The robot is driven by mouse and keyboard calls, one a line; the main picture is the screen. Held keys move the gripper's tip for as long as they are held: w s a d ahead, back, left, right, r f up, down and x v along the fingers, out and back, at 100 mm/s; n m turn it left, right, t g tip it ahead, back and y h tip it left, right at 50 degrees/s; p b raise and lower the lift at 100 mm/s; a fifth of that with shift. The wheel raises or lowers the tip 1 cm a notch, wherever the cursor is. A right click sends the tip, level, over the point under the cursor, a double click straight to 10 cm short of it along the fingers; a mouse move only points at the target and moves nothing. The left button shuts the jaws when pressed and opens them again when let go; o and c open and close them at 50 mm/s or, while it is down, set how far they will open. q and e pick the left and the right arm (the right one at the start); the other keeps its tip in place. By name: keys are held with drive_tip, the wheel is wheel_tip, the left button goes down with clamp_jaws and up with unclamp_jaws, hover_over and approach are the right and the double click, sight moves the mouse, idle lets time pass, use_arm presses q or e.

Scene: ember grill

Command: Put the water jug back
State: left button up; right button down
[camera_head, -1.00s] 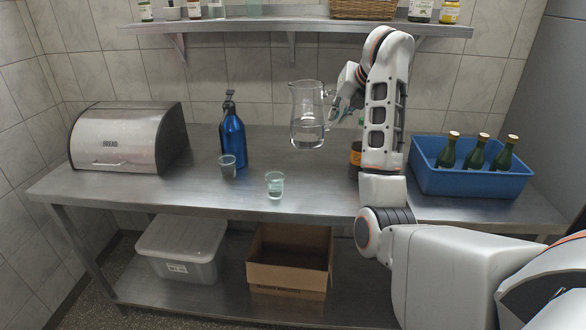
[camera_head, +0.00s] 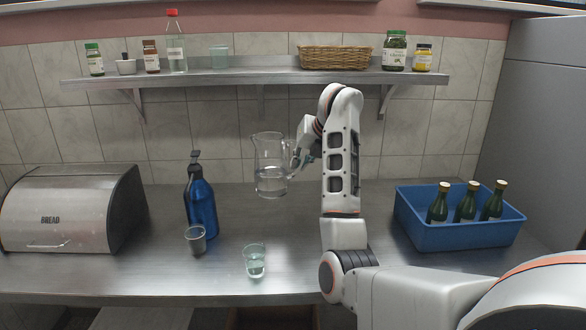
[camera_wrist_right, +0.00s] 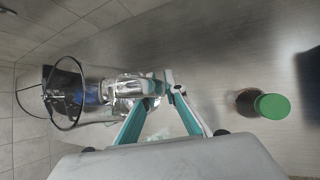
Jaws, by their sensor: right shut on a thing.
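The clear glass water jug (camera_head: 270,178) is upright, with some water in its lower part. It shows in front of the back wall, above the rear of the counter; its exact height is hard to tell. My right gripper (camera_head: 298,164) is shut on its handle side, at the jug's right. In the right wrist view the jug (camera_wrist_right: 95,88) lies to the left, its round rim farthest out, with the fingertips (camera_wrist_right: 152,88) at the handle. My left gripper is not in view.
The wall shelf (camera_head: 250,76) has a clear stretch between a greenish cup (camera_head: 219,57) and a wicker basket (camera_head: 335,57). On the counter are a blue bottle (camera_head: 201,205), two glasses (camera_head: 255,262), a bread box (camera_head: 70,212) and a blue crate (camera_head: 450,235). A green-lidded jar (camera_wrist_right: 272,106) shows in the wrist view.

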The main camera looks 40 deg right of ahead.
drive_tip(key=shift+w+f+b, duration=0.1)
drive_tip(key=shift+f+b, duration=0.35)
drive_tip(key=shift+f, duration=7.15)
drive_tip(key=c, duration=2.5)
unclamp_jaws()
drive_tip(key=shift+f, duration=0.25)
drive_tip(key=o, duration=0.4)
drive_tip(key=shift+r, duration=0.1)
drive_tip(key=p+v, duration=0.1)
drive_tip(key=v, duration=1.1)
drive_tip(key=shift+p, duration=0.35)
drive_tip(key=shift+d, duration=0.1)
